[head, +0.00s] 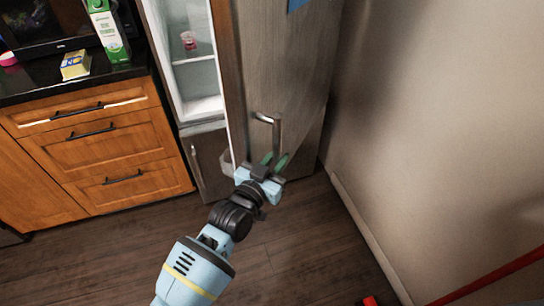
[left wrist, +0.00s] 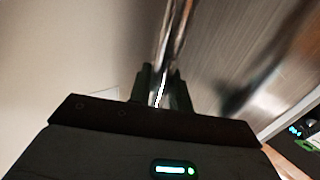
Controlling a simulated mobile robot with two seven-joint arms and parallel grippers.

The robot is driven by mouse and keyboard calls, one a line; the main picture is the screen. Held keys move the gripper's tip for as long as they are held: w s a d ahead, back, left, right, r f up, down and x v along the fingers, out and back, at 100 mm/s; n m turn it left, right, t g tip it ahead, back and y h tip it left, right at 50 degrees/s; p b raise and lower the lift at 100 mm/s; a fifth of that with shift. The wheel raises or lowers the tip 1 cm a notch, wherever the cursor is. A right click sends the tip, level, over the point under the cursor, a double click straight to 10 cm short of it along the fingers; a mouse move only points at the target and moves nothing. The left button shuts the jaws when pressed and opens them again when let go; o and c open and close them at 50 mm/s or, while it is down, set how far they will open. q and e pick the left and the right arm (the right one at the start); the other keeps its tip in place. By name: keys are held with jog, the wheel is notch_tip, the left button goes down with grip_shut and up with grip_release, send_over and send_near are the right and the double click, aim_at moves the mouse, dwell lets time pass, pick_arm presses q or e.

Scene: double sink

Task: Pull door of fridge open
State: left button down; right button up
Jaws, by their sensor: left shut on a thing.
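The fridge door (head: 290,65) stands open, its grey front turned to the right and the white inside of the fridge (head: 200,75) showing to its left. A metal bar handle (head: 277,130) is on the door front. My left gripper (head: 274,161) is at the lower end of this handle, shut on it. In the left wrist view the shiny handle (left wrist: 172,40) runs down between the two dark fingers of my left gripper (left wrist: 163,85). My right gripper is in neither view.
A beige wall (head: 430,120) with a baseboard stands right of the door. Wooden drawers (head: 95,140) under a dark counter are on the left, with a green and white carton (head: 108,30) on top. Dark wood floor (head: 300,235) is clear in front. A red bar (head: 500,273) shows at lower right.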

pick_arm(q)
jog(key=shift+s+d, duration=0.2)
jog(key=shift+d, duration=0.3)
jog(key=c, duration=1.3)
grip_release()
jog(key=shift+c, duration=0.2)
jog(key=v, duration=0.8)
